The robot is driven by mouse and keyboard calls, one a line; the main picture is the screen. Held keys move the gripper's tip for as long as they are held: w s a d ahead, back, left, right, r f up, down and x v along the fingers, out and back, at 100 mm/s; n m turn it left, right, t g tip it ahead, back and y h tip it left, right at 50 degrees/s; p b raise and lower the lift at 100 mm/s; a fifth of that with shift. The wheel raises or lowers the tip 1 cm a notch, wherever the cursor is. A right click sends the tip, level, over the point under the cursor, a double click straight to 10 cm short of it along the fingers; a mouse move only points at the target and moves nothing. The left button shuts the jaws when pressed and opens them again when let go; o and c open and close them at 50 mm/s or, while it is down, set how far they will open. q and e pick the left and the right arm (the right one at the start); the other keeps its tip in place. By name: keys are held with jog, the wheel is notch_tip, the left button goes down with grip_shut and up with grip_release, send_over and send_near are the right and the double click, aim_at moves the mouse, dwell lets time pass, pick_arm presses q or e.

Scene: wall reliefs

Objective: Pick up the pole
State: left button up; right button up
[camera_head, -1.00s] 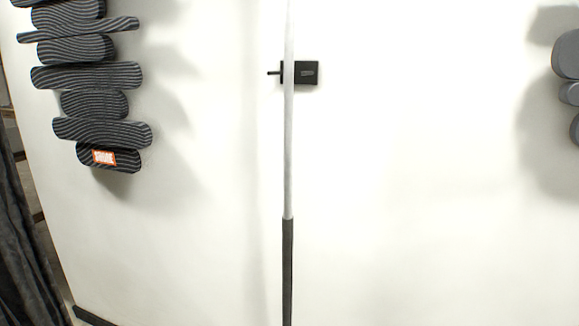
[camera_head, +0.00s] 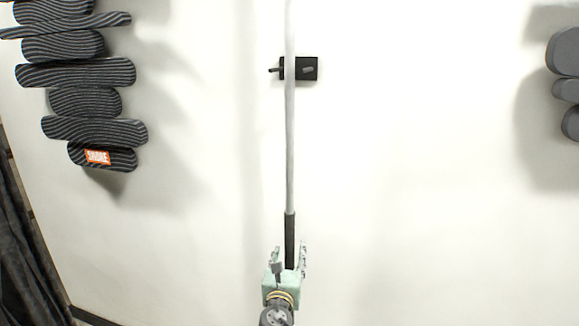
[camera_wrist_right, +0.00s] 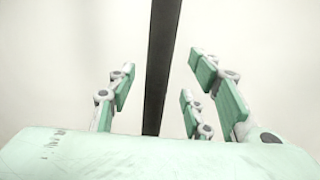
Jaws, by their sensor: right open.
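The pole (camera_head: 290,150) stands upright against the white wall, with a light grey shaft above and a black lower section (camera_head: 289,228). It passes in front of a small black wall bracket (camera_head: 306,68). My right gripper (camera_head: 289,250) is open at the black section. In the right wrist view the black section (camera_wrist_right: 160,65) runs upright between the spread fingers (camera_wrist_right: 158,85), with gaps on both sides. The pole's lower end is hidden behind my gripper. My left gripper is not in view.
Striped dark wall relief pieces (camera_head: 80,75) hang at the upper left, one with an orange label. Grey relief pieces (camera_head: 567,90) hang at the right edge. A dark curtain (camera_head: 25,250) is at the lower left. The wall beside the pole is bare.

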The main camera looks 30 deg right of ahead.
aim_at(289, 251)
jog(key=x, duration=0.4)
jog(key=shift+w+a+f, duration=0.1)
jog(key=shift+f, duration=0.1)
grip_shut()
dwell(0.3)
jog(key=shift+r, duration=0.1)
